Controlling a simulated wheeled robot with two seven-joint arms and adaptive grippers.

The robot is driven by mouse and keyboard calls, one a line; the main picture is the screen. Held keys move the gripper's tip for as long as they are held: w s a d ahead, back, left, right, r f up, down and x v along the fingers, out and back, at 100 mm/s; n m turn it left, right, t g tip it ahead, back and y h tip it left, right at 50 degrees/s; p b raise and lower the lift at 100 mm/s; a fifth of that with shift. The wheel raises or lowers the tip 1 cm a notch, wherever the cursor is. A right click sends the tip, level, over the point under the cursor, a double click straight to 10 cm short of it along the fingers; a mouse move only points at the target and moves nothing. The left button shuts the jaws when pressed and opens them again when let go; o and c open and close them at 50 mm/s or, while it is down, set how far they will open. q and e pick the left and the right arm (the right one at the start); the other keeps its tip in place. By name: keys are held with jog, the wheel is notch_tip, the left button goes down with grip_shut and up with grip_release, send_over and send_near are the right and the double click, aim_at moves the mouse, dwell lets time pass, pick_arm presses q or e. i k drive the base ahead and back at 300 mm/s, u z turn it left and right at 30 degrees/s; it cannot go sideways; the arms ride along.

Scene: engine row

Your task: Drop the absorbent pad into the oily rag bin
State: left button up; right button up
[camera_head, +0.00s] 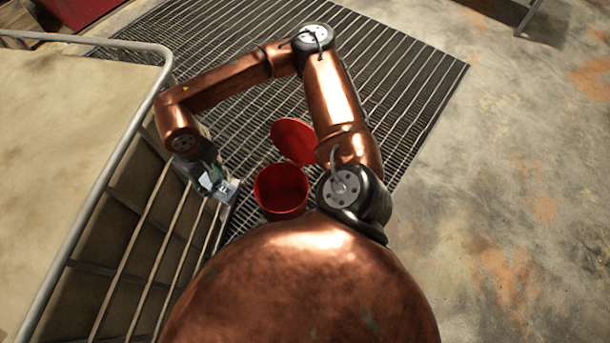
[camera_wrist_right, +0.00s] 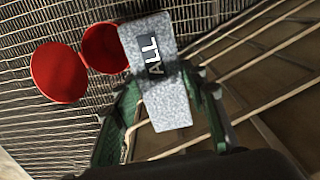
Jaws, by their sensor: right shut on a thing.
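The oily rag bin (camera_head: 281,190) is a red round bin, open at the top, with its red lid (camera_head: 294,141) swung up behind it. The bin (camera_wrist_right: 105,47) and lid (camera_wrist_right: 58,73) also show in the right wrist view. My right gripper (camera_head: 216,186) is left of the bin, near the railing. In the right wrist view its green fingers (camera_wrist_right: 160,112) are shut on the absorbent pad (camera_wrist_right: 168,113), a grey speckled piece with a label reading "ALL". The pad (camera_head: 227,191) is in the air, apart from the bin in the head view. My left gripper is not in view.
A dark floor grating (camera_head: 420,85) lies under the bin. A metal-railed structure (camera_head: 125,165) with slanted bars stands at the left, close to my right gripper. Bare concrete floor (camera_head: 510,190) is free on the right.

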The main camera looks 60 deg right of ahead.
aim_at(288, 207)
jog(key=z, duration=1.9)
jog(key=k, duration=0.15)
jog(key=u, duration=0.2)
